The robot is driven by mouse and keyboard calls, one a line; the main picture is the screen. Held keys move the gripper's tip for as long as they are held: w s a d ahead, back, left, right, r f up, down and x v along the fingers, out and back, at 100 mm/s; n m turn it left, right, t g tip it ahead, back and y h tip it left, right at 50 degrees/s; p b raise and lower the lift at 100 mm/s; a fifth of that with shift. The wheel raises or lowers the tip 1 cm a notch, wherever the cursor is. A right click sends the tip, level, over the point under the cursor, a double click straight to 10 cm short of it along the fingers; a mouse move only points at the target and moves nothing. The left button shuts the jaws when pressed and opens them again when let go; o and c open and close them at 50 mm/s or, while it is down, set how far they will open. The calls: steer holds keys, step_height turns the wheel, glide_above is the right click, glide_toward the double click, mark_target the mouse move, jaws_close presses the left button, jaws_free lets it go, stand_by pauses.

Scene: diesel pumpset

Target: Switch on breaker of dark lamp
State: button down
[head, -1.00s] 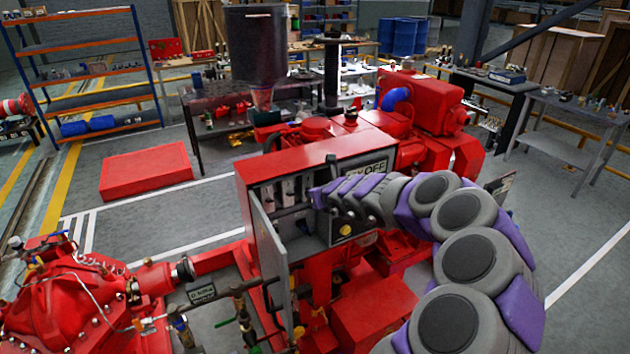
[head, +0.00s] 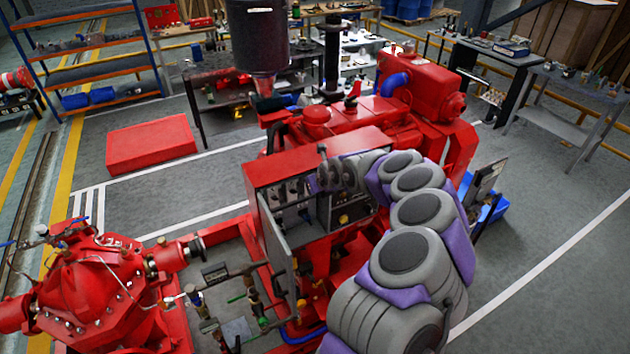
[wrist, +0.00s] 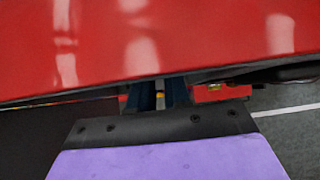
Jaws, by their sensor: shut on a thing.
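The red control cabinet (head: 318,155) stands at the middle of the head view, its grey door (head: 276,243) open on the left. Small breaker-like parts (head: 276,196) show inside its left half, too small to read. A yellow round part (head: 343,219) sits lower on the front. I cannot make out which lamp is dark. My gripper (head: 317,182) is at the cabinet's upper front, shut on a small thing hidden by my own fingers. In the wrist view, my gripper (wrist: 160,122) is close below a glossy red cabinet surface (wrist: 150,50).
A red pump (head: 95,290) and pipes stand at the lower left. The red engine (head: 410,105) is behind the cabinet. A blue bin (head: 490,208) is at the right.

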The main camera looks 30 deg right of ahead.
steer(key=shift+w+r+g, duration=0.25)
steer(key=shift+r+g, duration=0.05)
steer(key=shift+g, duration=0.4)
stand_by(0.3)
steer(key=c, duration=1.1)
jaws_free()
steer(key=shift+d+f, duration=0.1)
steer(key=b+v, duration=0.2)
steer(key=v, duration=1.5)
steer(key=shift+d, duration=0.1)
